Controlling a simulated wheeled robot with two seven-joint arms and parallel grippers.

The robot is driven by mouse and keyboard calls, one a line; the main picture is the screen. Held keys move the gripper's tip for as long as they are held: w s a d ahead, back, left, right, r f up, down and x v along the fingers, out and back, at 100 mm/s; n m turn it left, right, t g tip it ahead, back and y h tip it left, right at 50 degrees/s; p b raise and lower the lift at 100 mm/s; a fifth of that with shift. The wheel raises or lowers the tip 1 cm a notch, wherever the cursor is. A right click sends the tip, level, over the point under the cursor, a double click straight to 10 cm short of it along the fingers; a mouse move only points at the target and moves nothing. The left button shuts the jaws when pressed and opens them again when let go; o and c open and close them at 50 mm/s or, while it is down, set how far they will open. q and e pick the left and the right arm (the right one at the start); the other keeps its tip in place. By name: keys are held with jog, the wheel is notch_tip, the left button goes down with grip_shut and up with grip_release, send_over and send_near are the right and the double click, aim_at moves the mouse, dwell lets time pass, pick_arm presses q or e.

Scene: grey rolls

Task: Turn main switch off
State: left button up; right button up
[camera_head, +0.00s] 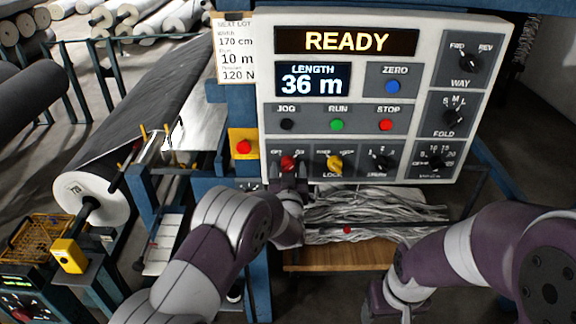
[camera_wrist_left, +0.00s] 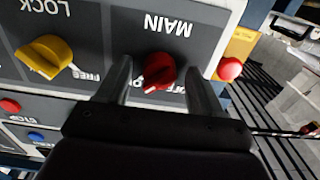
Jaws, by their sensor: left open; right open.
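The main switch is a red rotary knob (camera_head: 289,162) at the lower left of the control panel (camera_head: 437,50). In the left wrist view the knob (camera_wrist_left: 158,72) appears upside down under the word MAIN, with a pale mark at its lower left, away from the OFF lettering at its lower right. My left gripper (camera_wrist_left: 160,85) is open, with one finger on each side of the knob; contact is not clear. In the head view my left gripper (camera_head: 289,183) reaches up from below to the knob. My right gripper (camera_head: 378,300) is low, away from the panel, its fingertips unclear.
A yellow LOCK knob (camera_head: 335,163) sits just right of the main switch. A red button on a yellow box (camera_head: 243,147) is close on the left. The display (camera_head: 346,40) reads READY. A wooden shelf with grey strips (camera_head: 372,212) lies below.

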pick_arm(q)
jog(key=shift+w, duration=0.25)
jog(key=shift+s+r, duration=0.1)
jog(key=shift+s, duration=0.1)
jog(key=shift+c, duration=0.3)
jog(key=c, duration=1)
jog(key=shift+f+b, duration=0.2)
jog(key=shift+b, duration=0.3)
jog(key=shift+d+r+n+b, duration=0.1)
jog(key=shift+r+n+b, duration=0.05)
jog(key=shift+n+b, duration=5.15)
jog(key=shift+r+n+b, duration=0.1)
jog(key=shift+n+b, duration=3.6)
jog(key=shift+b, duration=3.1)
jog(key=shift+r, duration=0.1)
